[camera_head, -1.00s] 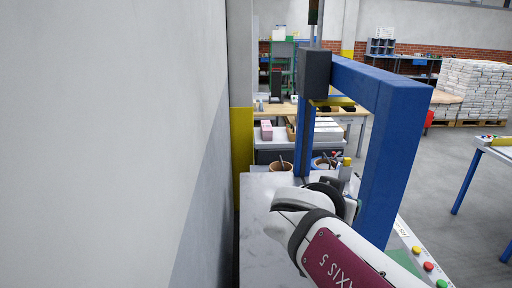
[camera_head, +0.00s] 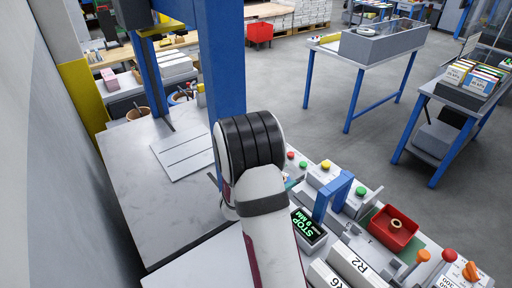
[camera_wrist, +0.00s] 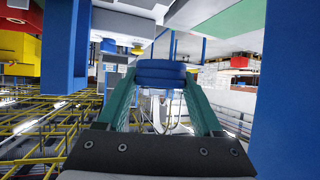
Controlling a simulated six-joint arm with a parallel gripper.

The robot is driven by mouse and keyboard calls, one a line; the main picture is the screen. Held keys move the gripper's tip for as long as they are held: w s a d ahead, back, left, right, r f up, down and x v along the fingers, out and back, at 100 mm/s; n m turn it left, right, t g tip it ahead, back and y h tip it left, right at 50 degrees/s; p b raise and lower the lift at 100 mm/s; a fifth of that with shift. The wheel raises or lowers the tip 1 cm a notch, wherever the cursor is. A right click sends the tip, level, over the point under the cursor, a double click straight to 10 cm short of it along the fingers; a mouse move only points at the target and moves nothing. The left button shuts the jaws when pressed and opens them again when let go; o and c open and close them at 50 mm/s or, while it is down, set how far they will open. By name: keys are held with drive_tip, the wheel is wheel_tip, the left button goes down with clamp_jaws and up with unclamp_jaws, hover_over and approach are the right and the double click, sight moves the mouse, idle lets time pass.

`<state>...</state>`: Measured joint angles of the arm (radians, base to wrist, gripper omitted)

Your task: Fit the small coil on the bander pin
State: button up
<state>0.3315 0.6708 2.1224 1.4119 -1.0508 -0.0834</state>
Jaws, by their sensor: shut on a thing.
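In the wrist view my gripper (camera_wrist: 160,84) has two green fingers closed on a blue, rounded, banded thing (camera_wrist: 160,70), which looks like a small coil. It sits across the fingertips. In the head view my arm's wrist hides the gripper and what it holds, beside the blue post of the frame (camera_head: 216,75). A tan ring (camera_head: 396,223) lies in a red tray (camera_head: 380,236) at the right of the control panel. I cannot make out the bander pin in either view.
The grey worktop (camera_head: 150,205) left of my arm is mostly clear, with a pale plate (camera_head: 185,154) on it. A small blue arch (camera_head: 332,192), buttons and a lit display (camera_head: 308,228) stand close right of my arm. A wall runs along the left.

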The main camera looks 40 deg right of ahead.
drive_tip(key=shift+f, duration=0.45)
drive_tip(key=shift+s, duration=0.1)
drive_tip(key=shift+f, duration=2.9)
drive_tip(key=shift+f, duration=0.9)
drive_tip(key=shift+r, duration=0.15)
drive_tip(key=shift+r, duration=0.5)
drive_tip(key=shift+f, duration=0.6)
drive_tip(key=o, duration=1.4)
